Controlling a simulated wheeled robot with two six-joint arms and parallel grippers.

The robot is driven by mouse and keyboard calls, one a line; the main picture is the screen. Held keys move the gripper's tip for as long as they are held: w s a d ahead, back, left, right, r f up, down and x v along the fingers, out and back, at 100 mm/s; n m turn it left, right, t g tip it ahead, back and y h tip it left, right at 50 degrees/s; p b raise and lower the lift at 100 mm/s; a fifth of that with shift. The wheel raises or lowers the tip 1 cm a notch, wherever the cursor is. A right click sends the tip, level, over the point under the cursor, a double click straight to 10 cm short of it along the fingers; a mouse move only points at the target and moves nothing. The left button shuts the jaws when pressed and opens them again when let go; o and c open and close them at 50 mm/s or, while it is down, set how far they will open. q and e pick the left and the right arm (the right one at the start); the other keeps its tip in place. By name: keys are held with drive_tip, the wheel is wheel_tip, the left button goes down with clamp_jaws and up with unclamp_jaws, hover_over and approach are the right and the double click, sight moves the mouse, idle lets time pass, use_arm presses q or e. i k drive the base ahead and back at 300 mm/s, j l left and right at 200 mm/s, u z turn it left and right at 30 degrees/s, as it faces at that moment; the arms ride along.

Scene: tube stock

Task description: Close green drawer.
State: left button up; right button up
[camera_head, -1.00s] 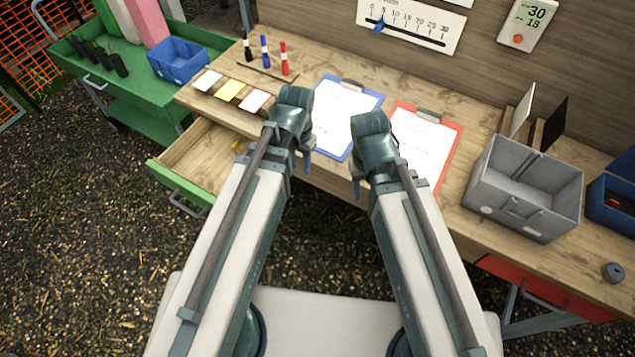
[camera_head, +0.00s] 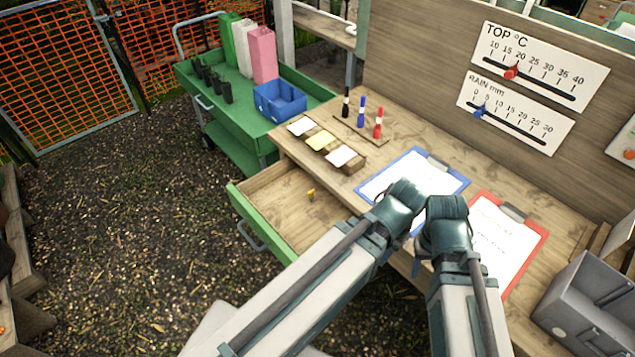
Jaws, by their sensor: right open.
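The green drawer (camera_head: 240,212) is pulled out from the left part of the wooden desk. Its green front has a grey handle (camera_head: 251,236), and a small yellow item (camera_head: 311,195) lies inside. My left gripper (camera_head: 405,232) is over the desk's front edge, right of the drawer and apart from its handle; its fingers are mostly hidden by the arm. My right gripper (camera_head: 418,266) is beside it, pointing down near the clipboards, open and with nothing seen in it.
A blue clipboard (camera_head: 459,182) and a red clipboard (camera_head: 538,240) lie on the desk. A grey bin (camera_head: 575,318) stands at the right. A green cart (camera_head: 190,75) with a blue box (camera_head: 279,103) stands behind the drawer. The gravel left of the drawer is clear.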

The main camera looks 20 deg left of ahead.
sight(275, 202)
drive_tip(key=j+u, duration=0.2)
drive_tip(key=u, duration=0.2)
drive_tip(key=i+j+u, duration=0.15)
drive_tip(key=u, duration=0.25)
drive_tip(key=i+j+u, duration=0.1)
drive_tip(key=j+u, duration=0.15)
drive_tip(key=u, duration=0.15)
drive_tip(key=k+j+z, duration=0.2)
drive_tip(key=k, duration=0.35)
